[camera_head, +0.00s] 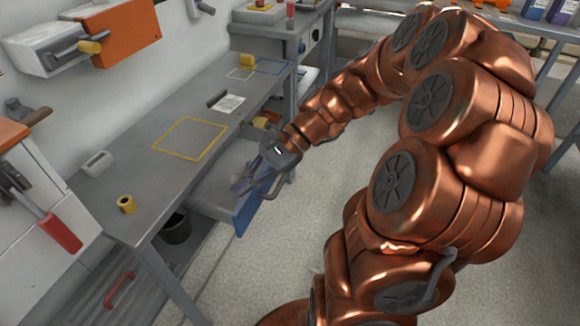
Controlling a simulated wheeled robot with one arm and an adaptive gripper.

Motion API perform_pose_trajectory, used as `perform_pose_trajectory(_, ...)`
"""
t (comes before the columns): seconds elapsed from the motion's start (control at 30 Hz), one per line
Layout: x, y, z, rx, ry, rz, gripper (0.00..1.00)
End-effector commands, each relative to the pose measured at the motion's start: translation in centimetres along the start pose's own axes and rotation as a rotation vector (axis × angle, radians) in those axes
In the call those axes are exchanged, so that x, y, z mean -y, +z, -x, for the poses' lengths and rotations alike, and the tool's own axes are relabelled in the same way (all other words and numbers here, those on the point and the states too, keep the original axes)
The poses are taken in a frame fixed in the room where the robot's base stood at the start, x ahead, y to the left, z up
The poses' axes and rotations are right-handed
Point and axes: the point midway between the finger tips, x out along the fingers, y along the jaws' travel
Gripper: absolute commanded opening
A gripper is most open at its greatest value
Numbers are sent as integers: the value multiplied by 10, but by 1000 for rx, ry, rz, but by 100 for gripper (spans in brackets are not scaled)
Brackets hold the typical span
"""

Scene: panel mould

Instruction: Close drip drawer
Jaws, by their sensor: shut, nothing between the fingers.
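The drip drawer (212,185) is pulled out from under the front edge of the grey workbench. Its blue front panel (248,213) stands out over the floor, and part of the pale inside shows. My gripper (262,182) is at the drawer's front, over its far part, and covers some of the panel and inside. Its fingers are shut with nothing seen between them. I cannot tell whether they touch the drawer.
The workbench top (150,185) holds a yellow-outlined square (190,139), a yellow roll (126,204), a white block (97,163) and a paper sheet (228,103). A dark bin (176,228) stands below. The floor (240,285) before the drawer is clear.

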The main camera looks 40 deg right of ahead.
Motion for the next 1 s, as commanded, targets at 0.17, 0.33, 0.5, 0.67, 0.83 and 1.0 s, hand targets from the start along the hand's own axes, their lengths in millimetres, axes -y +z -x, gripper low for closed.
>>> perform_pose_trajectory(0.17,7,-92,28,100,-294,-245,0)
perform_pose_trajectory(0.33,-2,-173,80,196,-575,-447,0)
perform_pose_trajectory(0.5,-29,-238,130,279,-807,-592,0)
perform_pose_trajectory(0.67,-50,-270,159,325,-931,-663,0)
perform_pose_trajectory(0.83,-52,-277,166,341,-967,-681,0)
perform_pose_trajectory(1.0,-35,-278,153,341,-963,-681,0)
